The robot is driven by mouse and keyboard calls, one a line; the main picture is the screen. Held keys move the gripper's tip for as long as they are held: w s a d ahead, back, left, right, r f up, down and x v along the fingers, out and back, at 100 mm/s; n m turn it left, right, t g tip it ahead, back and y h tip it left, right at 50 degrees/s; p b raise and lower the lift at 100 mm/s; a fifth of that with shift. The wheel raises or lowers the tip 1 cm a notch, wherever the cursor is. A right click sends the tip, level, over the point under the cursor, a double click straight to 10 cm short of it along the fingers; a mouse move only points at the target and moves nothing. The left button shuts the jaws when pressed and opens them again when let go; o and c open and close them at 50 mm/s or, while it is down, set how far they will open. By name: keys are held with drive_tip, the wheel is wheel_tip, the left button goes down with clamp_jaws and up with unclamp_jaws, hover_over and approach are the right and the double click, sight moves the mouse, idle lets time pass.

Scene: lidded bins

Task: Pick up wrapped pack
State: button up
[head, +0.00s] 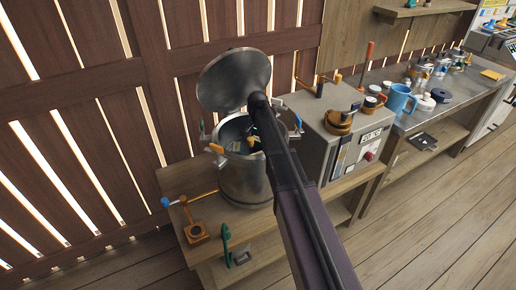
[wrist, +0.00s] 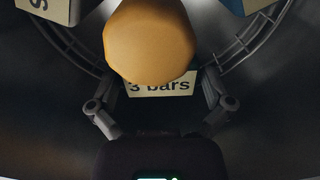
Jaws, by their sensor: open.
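My gripper (wrist: 158,92) is open, with one finger on each side of the "3 bars" pack. I cannot tell whether the fingers touch it. In the head view my arm reaches into the open metal bin (head: 246,184), and the gripper is mostly hidden there. The bin's round lid (head: 228,78) is tilted up behind it.
Other packs lie near the bin wall, a pale printed one (wrist: 48,10) and a blue one (wrist: 250,5). A grey machine (head: 345,135) stands right of the bin. A crank-handled device (head: 196,232) is at the left on the wooden bench. A blue mug (head: 398,100) stands farther right.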

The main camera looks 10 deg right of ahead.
drive_tip(key=shift+c, duration=0.2)
idle(0.3)
drive_tip(key=c, duration=0.8)
drive_tip(key=shift+o, duration=0.2)
drive_tip(key=shift+r, duration=0.2)
drive_tip(key=shift+r+p, duration=0.4)
drive_tip(key=shift+p, duration=0.2)
drive_tip(key=shift+s+r, duration=0.15)
drive_tip(key=s, duration=0.2)
drive_tip(key=s+d, duration=0.1)
drive_tip(key=s, duration=0.1)
drive_tip(key=shift+d+r, duration=0.1)
drive_tip(key=shift+d, duration=0.05)
wheel_tip(320, 180, up, 13)
drive_tip(key=p, duration=1.4)
drive_tip(key=shift+w+r, duration=0.2)
drive_tip(key=shift+w, duration=0.05)
